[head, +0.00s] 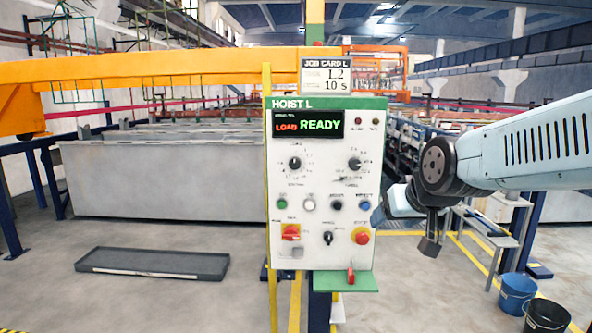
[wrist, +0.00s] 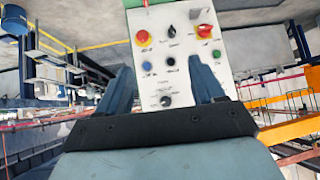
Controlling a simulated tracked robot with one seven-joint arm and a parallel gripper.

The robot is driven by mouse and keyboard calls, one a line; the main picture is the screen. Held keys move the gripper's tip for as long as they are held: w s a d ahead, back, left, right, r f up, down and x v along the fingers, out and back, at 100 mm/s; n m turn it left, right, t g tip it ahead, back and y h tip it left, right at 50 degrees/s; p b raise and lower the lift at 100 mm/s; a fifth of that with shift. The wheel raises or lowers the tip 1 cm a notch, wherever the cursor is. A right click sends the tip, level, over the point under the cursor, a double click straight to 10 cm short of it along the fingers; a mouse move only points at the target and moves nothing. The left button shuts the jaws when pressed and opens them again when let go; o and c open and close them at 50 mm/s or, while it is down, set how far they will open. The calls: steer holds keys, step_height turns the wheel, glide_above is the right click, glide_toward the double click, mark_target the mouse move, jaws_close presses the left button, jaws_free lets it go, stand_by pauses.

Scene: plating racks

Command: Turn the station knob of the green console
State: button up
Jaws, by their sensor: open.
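The console (head: 283,220) is a white upright panel with a green top strip reading HOIST L. Its station knob (head: 295,163) is a black round knob at the upper left, inside a ring of marks. A similar knob (head: 354,163) sits at the upper right. My gripper (wrist: 160,66) is open and empty, its two fingers apart and pointing at the panel. In the head view it is at the right of the console, clear of the panel. The wrist view shows the panel upside down, with the right knob between the fingers; the station knob seems hidden behind the right finger.
The display (head: 308,125) reads LOAD READY. Below the knobs are several buttons, a red switch (head: 291,232) and a red mushroom button (head: 362,237). A job card (head: 326,77) stands above. A grey tray (head: 152,263) lies left; buckets (head: 517,293) stand right.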

steer(key=w+a+f+t+y, duration=0.1)
steer(key=w+a+t, duration=0.25)
steer(key=w, duration=0.45)
steer(key=w+a+t, duration=0.3)
steer(key=w+a, duration=0.2)
steer(key=w, duration=0.3)
steer(key=n+t, duration=0.3)
steer(key=t, duration=0.4)
glide_toward(295, 165)
steer(key=x, duration=0.8)
steer(key=shift+w, duration=0.2)
steer(key=c, duration=1)
steer(key=shift+c, duration=0.2)
